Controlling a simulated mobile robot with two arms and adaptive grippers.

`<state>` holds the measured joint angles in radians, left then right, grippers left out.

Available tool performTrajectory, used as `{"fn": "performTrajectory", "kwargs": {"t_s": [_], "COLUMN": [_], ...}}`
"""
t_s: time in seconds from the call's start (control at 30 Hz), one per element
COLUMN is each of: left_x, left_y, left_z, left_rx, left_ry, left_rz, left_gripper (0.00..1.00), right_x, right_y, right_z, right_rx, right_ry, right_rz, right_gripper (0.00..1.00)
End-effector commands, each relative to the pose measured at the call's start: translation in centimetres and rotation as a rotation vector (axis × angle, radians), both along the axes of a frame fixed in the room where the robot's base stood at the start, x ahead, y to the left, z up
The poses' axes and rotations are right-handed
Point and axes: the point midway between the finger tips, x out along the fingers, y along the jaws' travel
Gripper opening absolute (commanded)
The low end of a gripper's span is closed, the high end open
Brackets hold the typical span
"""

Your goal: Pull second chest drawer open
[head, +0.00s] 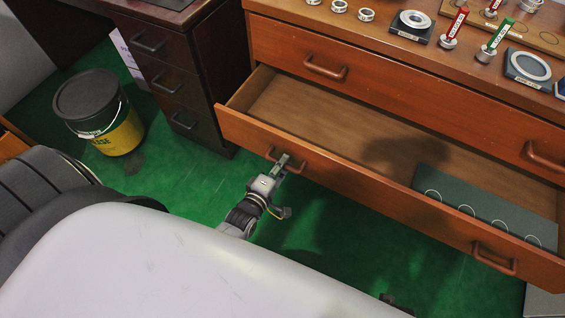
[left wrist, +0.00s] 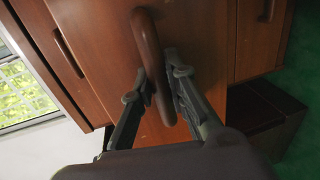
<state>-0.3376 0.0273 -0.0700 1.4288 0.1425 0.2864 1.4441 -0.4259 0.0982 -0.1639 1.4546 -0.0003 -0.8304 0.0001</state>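The second chest drawer (head: 395,222) is pulled well out, below the shut top drawer (head: 385,92). Its inside shows bare wood and a dark green panel with several pale rings (head: 480,207) at the right. My left gripper (head: 284,163) is at this drawer's left handle (head: 310,167). In the left wrist view the brown bar handle (left wrist: 153,65) passes between the two fingers (left wrist: 158,85), which close in on both sides of it. A small dark part at the bottom of the head view may belong to my right gripper (head: 393,303); its fingers are hidden.
A dark desk pedestal (head: 180,75) stands left of the chest. A black and yellow bucket (head: 105,112) stands on the green floor (head: 185,195). Rings and red and green handled tools stand on the chest top. The drawer's right handle (head: 494,258) is free.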

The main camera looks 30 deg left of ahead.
Motion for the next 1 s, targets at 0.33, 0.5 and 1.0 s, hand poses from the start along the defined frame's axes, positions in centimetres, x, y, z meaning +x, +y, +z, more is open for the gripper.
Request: {"fn": "performTrajectory", "kwargs": {"t_s": [0.33,0.5,1.0], "left_x": [0.0,0.0,-6.9], "left_y": [0.0,0.0,0.2], "left_z": [0.0,0.0,1.2], "left_rx": [0.0,0.0,-0.001], "left_ry": [0.001,0.0,0.004], "left_rz": [0.0,0.0,-0.001], "left_gripper": [0.35,0.35,0.35], "right_x": [0.0,0.0,0.1], "right_y": [0.0,0.0,0.0], "right_z": [0.0,0.0,0.1], "right_rx": [0.0,0.0,0.001], "right_ry": [0.0,0.0,-0.001], "right_rz": [0.0,0.0,0.0], "right_gripper": [0.4,0.4,0.4]}}
